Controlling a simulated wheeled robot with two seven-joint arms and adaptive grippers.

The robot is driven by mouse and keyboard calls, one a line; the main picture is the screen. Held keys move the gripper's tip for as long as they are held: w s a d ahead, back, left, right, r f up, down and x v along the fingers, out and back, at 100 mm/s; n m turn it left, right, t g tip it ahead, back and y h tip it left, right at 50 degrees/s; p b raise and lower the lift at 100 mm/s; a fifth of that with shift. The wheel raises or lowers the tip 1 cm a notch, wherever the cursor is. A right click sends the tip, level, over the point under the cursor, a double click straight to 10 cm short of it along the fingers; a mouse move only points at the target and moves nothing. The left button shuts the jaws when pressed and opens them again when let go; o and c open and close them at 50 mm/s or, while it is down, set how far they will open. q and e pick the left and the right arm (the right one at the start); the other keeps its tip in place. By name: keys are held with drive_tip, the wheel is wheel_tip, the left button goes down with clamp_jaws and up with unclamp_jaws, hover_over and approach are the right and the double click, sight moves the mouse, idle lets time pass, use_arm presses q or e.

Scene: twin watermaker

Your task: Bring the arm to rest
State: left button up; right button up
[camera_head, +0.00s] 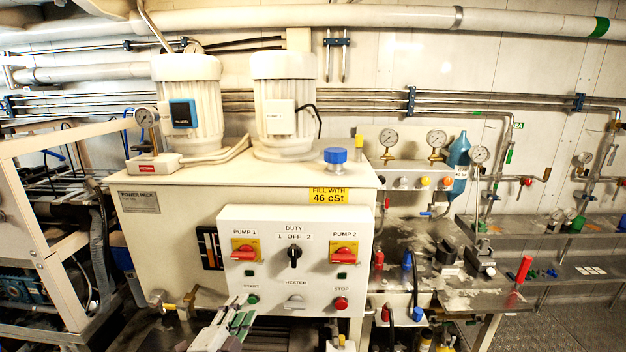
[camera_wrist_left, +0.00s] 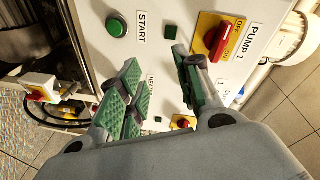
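My left gripper (camera_head: 240,316) is in front of the lower left part of the white control panel (camera_head: 270,276), just below the green start button (camera_head: 253,299). In the left wrist view the left gripper (camera_wrist_left: 157,65) has its two green-padded fingers apart, with nothing between them. The start button (camera_wrist_left: 116,24) lies beyond the fingertips there, and the red pump 1 switch (camera_wrist_left: 220,41) is to the right. I see no contact with the panel. My right gripper is not in view.
The power pack tank (camera_head: 170,235) carries two white motors (camera_head: 286,100). A metal bench (camera_head: 440,270) with tools and a blue bottle (camera_head: 459,160) is at the right. A framed machine (camera_head: 40,225) stands at the left. Tiled floor (camera_wrist_left: 275,125) shows beside the panel.

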use_arm(q)
drive_tip(key=w+a+f+n+g+y, duration=0.1)
drive_tip(key=a+f, duration=0.3)
drive_tip(key=f, duration=0.5)
drive_tip(key=a+f+n+g, duration=0.2)
drive_tip(key=a+f, duration=0.1)
drive_tip(key=f, duration=0.7)
drive_tip(key=w+a+f+n+g+y, duration=0.1)
drive_tip(key=a+f, duration=0.3)
drive_tip(key=f, duration=0.5)
drive_tip(key=s+a+f+n+g+y, duration=0.1)
drive_tip(key=s+a+f, duration=0.25)
drive_tip(key=f, duration=0.35)
drive_tip(key=s+a+f+n+g, duration=0.2)
drive_tip(key=s+a+f, duration=0.15)
drive_tip(key=f, duration=0.45)
drive_tip(key=s+a+f+n+g+y, duration=0.1)
drive_tip(key=s+a+f, duration=0.1)
drive_tip(key=s+f, duration=0.4)
drive_tip(key=s+a+f+n+g, duration=0.1)
drive_tip(key=s+f+n+g, duration=0.15)
drive_tip(key=s+f, duration=0.8)
drive_tip(key=s+a+f+n+g, duration=0.1)
drive_tip(key=s+f+n+g, duration=0.15)
drive_tip(key=s+f, duration=0.85)
drive_tip(key=s+d+g, duration=0.2)
drive_tip(key=s+d, duration=0.9)
drive_tip(key=s, duration=0.2)
drive_tip(key=shift+d+f+h, duration=0.3)
